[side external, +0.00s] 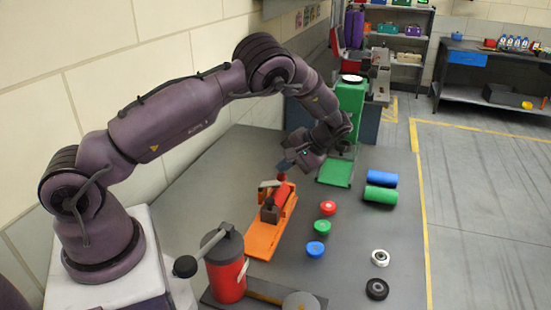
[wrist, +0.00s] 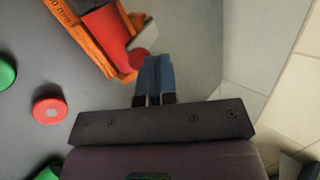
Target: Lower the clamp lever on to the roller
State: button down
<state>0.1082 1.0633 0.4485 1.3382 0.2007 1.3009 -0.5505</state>
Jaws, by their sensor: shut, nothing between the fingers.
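The orange clamp base (side external: 262,240) stands on the table with a red roller (side external: 282,194) on it. A grey lever part (side external: 268,184) shows at the roller, with a dark red knob (side external: 282,177) by its far end. How far the lever is tilted is hard to tell. The wrist view shows the orange base (wrist: 84,36), the red roller (wrist: 108,30), the red knob (wrist: 138,56) and a grey part (wrist: 145,34). My gripper (side external: 284,166) is shut and empty, just above and beside the knob. Its blue fingertips (wrist: 156,62) are together next to the knob.
Red (side external: 328,208), green (side external: 322,227) and blue (side external: 315,249) round pieces lie right of the clamp. Blue (side external: 382,178) and green (side external: 380,195) rollers lie farther right. A green stand (side external: 349,100) is behind my gripper. A red canister (side external: 226,275) stands in front.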

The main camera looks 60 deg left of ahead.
jog(key=shift+w+d+f+g+y, duration=0.65)
jog(key=shift+f+g+y, duration=0.25)
jog(key=shift+g, duration=0.1)
jog(key=shift+w+d+f, duration=0.2)
jog(key=shift+w+f, duration=0.05)
jog(key=shift+f, duration=0.15)
jog(key=shift+f, duration=0.1)
jog(key=shift+d, duration=0.1)
jog(key=v, duration=0.7)
jog(key=shift+r, duration=0.2)
jog(key=shift+w, duration=0.15)
